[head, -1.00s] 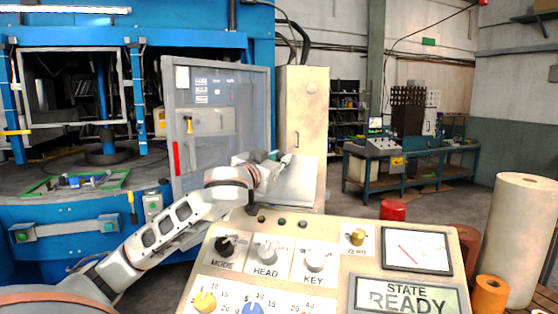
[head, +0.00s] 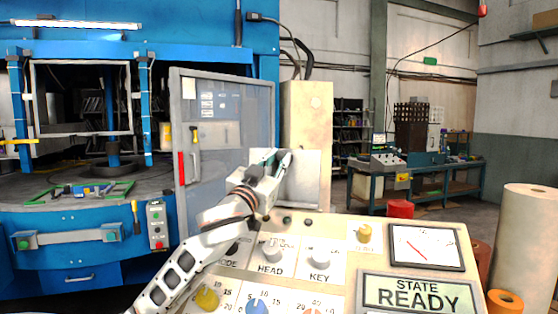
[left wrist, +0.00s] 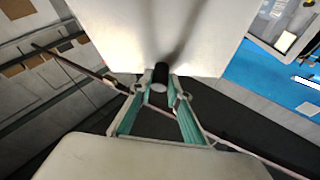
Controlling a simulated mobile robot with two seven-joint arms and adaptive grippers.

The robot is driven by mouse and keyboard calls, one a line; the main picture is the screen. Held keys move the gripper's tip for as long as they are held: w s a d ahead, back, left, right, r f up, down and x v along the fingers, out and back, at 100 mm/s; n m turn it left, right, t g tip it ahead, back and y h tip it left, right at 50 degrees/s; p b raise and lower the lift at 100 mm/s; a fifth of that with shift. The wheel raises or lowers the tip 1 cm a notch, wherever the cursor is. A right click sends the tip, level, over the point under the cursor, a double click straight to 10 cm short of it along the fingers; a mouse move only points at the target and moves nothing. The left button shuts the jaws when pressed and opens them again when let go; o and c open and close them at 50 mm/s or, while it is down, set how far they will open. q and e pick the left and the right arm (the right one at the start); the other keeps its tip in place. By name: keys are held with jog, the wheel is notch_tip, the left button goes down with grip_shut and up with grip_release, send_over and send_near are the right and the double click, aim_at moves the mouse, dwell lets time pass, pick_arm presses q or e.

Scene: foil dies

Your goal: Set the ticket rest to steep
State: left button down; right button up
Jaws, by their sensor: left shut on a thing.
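The ticket rest looks to be the pale flat plate (head: 303,182) standing behind the console, in front of a cream cabinet. It also fills the top of the left wrist view (left wrist: 150,30), with a short black knob (left wrist: 161,76) at its edge. My left gripper (head: 281,158) is at the plate's upper left edge. In the left wrist view its green-sided fingers (left wrist: 160,88) are closed around the black knob. The plate stands tilted; its exact setting cannot be read. My right gripper is not in view.
The console (head: 345,258) with knobs, a dial and a display reading READY lies in front. A grey cabinet door (head: 228,135) stands open behind my left arm. A large pale roll (head: 528,240) stands at the right.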

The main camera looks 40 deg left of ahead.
pick_arm(q)
jog(key=c, duration=1.9)
grip_release()
jog(key=shift+f, duration=0.15)
jog(key=v, duration=0.7)
jog(key=shift+s, duration=0.2)
jog(key=shift+d+f, duration=0.1)
